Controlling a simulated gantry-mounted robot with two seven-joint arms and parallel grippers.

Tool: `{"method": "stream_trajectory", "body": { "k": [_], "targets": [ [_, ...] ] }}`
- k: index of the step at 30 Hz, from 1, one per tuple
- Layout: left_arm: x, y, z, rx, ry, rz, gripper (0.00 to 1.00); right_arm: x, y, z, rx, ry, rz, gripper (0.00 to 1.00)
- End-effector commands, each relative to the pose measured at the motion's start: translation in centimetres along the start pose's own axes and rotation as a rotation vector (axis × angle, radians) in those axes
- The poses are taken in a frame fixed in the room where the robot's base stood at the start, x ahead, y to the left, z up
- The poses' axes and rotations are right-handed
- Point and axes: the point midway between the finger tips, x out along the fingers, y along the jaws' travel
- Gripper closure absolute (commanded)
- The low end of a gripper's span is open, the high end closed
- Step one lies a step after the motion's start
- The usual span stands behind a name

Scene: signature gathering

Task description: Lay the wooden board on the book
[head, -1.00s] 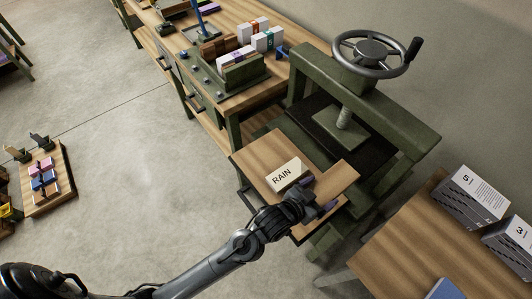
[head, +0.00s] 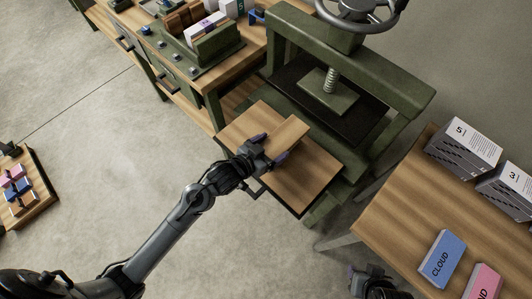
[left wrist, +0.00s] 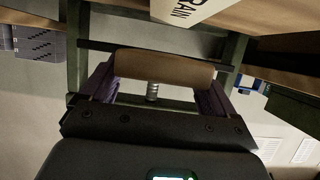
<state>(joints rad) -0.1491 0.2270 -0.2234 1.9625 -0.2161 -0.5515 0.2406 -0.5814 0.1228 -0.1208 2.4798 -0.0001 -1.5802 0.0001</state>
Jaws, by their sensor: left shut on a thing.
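My left gripper (head: 270,148) is shut on the wooden board (head: 293,131), a small plain block of light wood. In the head view the gripper and board are over the small wooden table (head: 312,180) in front of the press. In the left wrist view the board (left wrist: 163,65) spans between the two purple fingers. The cream book marked RAIN (left wrist: 188,10) shows at the top of that view, apart from the board in the picture. The book is hidden in the head view. My right gripper (head: 370,283) is partly in view at the bottom edge; its fingers are unclear.
The green press (head: 400,85) with its screw and handwheel stands just behind the table. A workbench (head: 240,82) with a rack of books is at upper left. A right-hand table (head: 400,210) holds a blue CLOUD book (head: 442,257), a pink book (head: 483,282) and grey numbered boxes (head: 463,146).

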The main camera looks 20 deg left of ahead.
Motion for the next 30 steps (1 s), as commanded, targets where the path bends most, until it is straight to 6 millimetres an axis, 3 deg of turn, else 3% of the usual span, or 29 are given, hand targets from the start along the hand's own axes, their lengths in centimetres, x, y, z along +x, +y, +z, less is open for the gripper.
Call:
{"method": "stream_trajectory", "body": {
  "k": [10,18,30],
  "targets": [
    [-0.2,-1.2,1.6,-0.001,0.001,0.000,0.47,0.3,-0.1,0.0,0.006,0.002,-0.004,0.57],
    [1.0,-1.2,4.6,-0.001,0.001,0.000,0.47,1.1,-0.2,0.3,0.007,0.003,-0.005,0.57],
    [1.1,-1.2,4.9,0.000,0.002,-0.001,0.47,1.1,0.0,0.3,0.001,0.002,0.001,0.57]
  ]
}}
